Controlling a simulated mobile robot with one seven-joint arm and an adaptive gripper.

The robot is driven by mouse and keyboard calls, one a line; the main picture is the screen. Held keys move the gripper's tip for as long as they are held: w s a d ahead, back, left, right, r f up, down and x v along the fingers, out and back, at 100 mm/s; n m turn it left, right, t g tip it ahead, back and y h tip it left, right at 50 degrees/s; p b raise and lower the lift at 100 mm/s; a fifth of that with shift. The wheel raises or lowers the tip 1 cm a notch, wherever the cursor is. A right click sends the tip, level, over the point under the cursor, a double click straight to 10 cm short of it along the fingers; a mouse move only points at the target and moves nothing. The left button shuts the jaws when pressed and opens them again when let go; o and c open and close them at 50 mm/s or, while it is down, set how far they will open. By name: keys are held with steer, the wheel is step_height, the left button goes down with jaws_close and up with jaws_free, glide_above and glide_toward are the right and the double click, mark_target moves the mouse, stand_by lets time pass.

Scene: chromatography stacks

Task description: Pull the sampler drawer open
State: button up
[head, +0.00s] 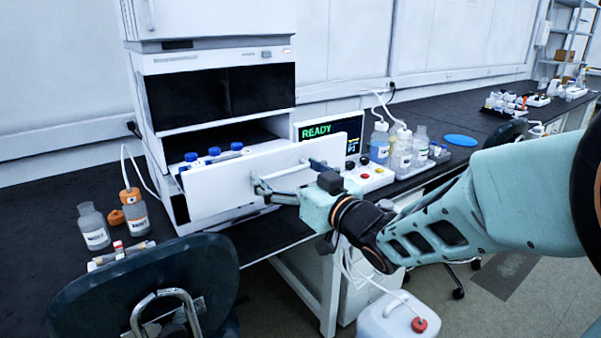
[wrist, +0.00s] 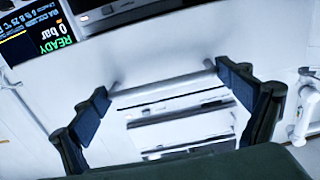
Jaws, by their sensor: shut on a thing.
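The sampler drawer's white front panel (head: 222,190) stands out from the lower bay of the chromatography stack, so the drawer is partly open. Blue-capped bottles (head: 213,152) show behind the panel. A pale bar handle (head: 290,171) is fixed on the panel's front. My gripper (head: 288,176) is at the handle, its fingers spread along the bar and shut on it. In the wrist view, the handle (wrist: 165,88) spans between the two dark fingertips of my gripper (wrist: 164,82), one at each end.
A display reading READY (head: 325,131) stands right of the drawer. Labelled bottles (head: 380,143) are farther right. Bottles (head: 93,227) stand on the bench at left. A dark chair (head: 150,285) is in front, and a white canister (head: 397,315) is on the floor.

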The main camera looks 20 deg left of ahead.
steer(key=shift+w+d, duration=0.15)
steer(key=shift+w, duration=0.05)
steer(key=o, duration=1.4)
steer(key=shift+s, duration=0.1)
steer(key=v, duration=0.7)
steer(key=shift+s+d, duration=0.15)
